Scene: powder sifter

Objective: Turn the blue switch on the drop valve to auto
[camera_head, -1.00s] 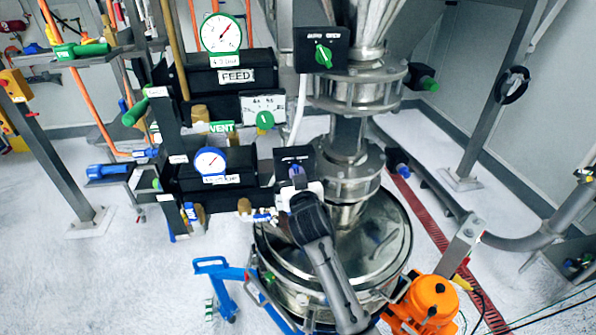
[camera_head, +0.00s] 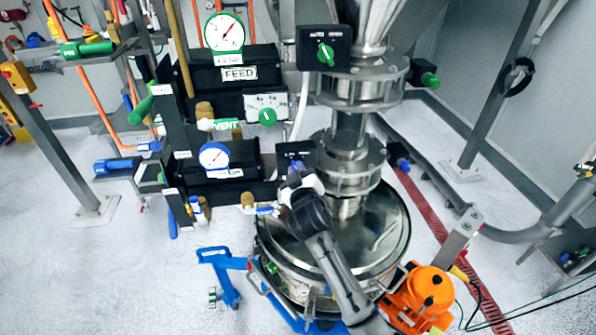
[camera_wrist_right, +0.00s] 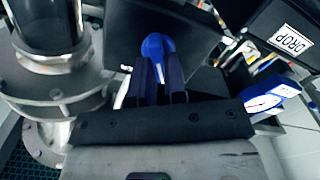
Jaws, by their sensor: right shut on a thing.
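The drop valve's black switch box (camera_head: 297,150) is at the centre of the head view, left of the lower steel pipe section. Its blue switch (camera_wrist_right: 158,43) shows in the right wrist view between my fingertips, with the black box face behind it. My right gripper (camera_wrist_right: 160,80) is shut on the blue switch. In the head view my right gripper (camera_head: 297,178) reaches the box from below and hides most of the switch and the lower face. The switch's exact pointing and the lettering on this box cannot be read. My left gripper is out of view.
Above is another black box with a green switch (camera_head: 326,54). A blue gauge (camera_head: 214,156) is to the left, and a DROP label (camera_wrist_right: 290,40) shows in the wrist view. The steel sifter (camera_head: 385,250) stands below, with an orange motor (camera_head: 428,290) beside it.

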